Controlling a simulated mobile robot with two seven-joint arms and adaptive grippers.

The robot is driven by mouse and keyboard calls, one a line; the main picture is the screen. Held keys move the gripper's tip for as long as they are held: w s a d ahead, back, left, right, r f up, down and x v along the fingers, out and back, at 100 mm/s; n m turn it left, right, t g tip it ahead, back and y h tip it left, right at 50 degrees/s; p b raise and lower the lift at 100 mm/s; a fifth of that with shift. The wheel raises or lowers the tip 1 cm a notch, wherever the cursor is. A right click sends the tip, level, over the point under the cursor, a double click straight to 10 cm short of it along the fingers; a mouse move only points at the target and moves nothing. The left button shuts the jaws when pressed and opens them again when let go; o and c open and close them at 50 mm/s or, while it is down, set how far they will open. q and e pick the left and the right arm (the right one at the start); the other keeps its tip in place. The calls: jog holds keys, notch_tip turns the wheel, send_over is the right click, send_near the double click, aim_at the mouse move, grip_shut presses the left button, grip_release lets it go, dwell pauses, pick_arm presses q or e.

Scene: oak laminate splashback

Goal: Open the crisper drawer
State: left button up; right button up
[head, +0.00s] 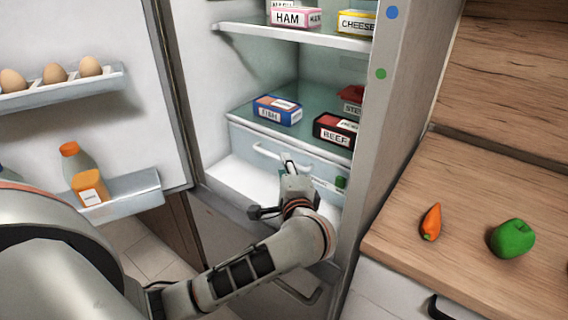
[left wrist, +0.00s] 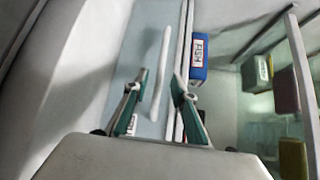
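The crisper drawer (head: 244,139) sits under the green glass shelf in the open fridge, its pale blue front shut. Its white bar handle (head: 266,152) runs across the front; the right part is hidden behind my left gripper (head: 286,168). In the left wrist view, my gripper (left wrist: 160,86) is open and empty, its two green-grey fingers spread. The handle (left wrist: 162,75) shows in line with the gap between the fingers. I cannot tell whether the fingers touch it. My right gripper is in neither view.
A fish box (head: 277,110) and a beef box (head: 336,130) stand on the shelf above the drawer. The fridge door (head: 85,130), with eggs and bottles, stands open at left. A carrot (head: 431,222) and green pepper (head: 512,239) lie on the right counter.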

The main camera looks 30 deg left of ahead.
pick_arm(q)
jog(key=x, duration=0.2)
jog(key=shift+w+a, duration=0.15)
jog(key=shift+w, duration=0.05)
